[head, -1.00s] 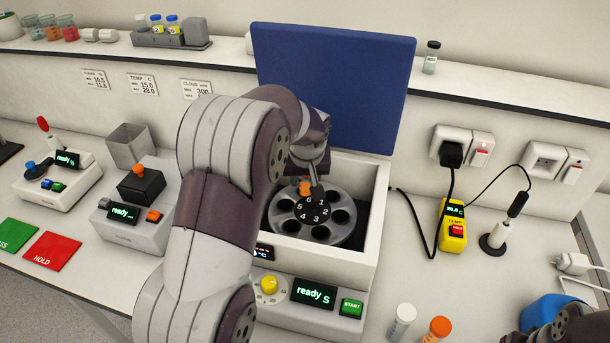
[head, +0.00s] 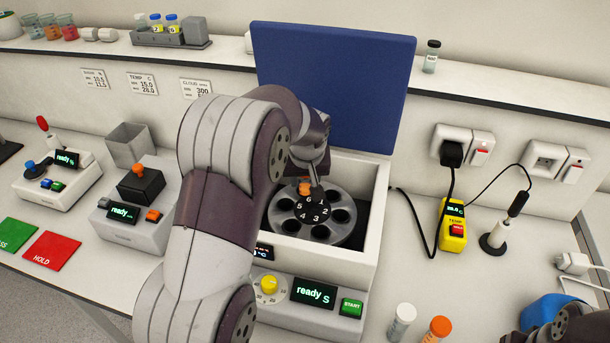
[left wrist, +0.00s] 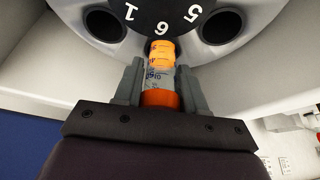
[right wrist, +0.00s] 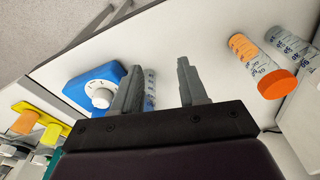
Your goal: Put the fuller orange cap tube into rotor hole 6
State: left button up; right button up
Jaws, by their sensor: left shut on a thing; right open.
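My left gripper (left wrist: 158,88) is shut on an orange cap tube (left wrist: 160,72). In the left wrist view the orange cap (left wrist: 160,100) is between the fingers, and the orange-filled end points at the rotor (left wrist: 262,12). That end covers the place of hole 6, beside the number 6; I cannot tell how deep it sits. In the head view the tube (head: 305,188) shows as a small orange patch at the back of the rotor (head: 325,240). My right gripper (right wrist: 158,68) is open. Another orange cap tube (right wrist: 258,64) is to its right, apart from it.
The centrifuge's blue lid (head: 335,85) stands open behind the rotor. Its front panel reads "ready". A white cap tube (head: 402,322) stands beside the second orange cap tube (head: 437,329) at the front right. A blue device (right wrist: 95,88) and a yellow meter (head: 453,228) are also on the right.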

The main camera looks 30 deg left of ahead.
pick_arm(q)
jog(key=shift+r+p, duration=1.6)
jog(key=shift+r, duration=0.85)
jog(key=o, duration=1.2)
jog(key=shift+c, duration=0.2)
jog(key=shift+f, duration=0.1)
jog(key=b+v, duration=0.1)
jog(key=v, duration=1.1)
jog(key=shift+s+r, duration=0.15)
jog(key=shift+r, duration=0.15)
